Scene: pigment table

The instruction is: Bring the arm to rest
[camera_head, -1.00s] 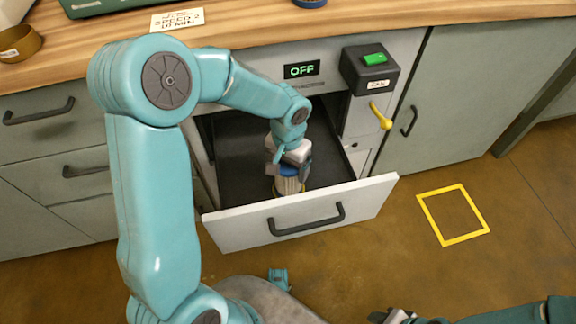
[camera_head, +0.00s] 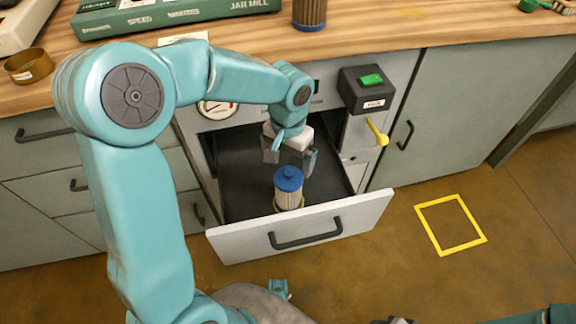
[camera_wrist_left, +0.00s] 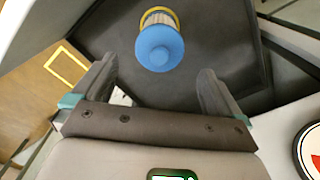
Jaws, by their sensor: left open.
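My left gripper (camera_head: 290,156) is above the open drawer (camera_head: 236,170), its two fingers spread apart and empty. A ribbed jar with a blue lid (camera_head: 288,182) and a yellow ring near its base stands upright in the drawer, near the front panel. In the left wrist view, the jar (camera_wrist_left: 159,44) lies beyond the open left gripper (camera_wrist_left: 158,90), apart from both fingers. In the head view, the left arm reaches in from the left over the counter edge. At the bottom right, only part of my right arm shows; I cannot make out its jaws.
The drawer front (camera_head: 300,228) juts out over the floor. A black box with a green button (camera_head: 371,79) and a yellow lever (camera_head: 377,132) are to the right. Another ribbed jar (camera_head: 309,14) stands on the counter. A yellow square (camera_head: 450,225) marks clear floor.

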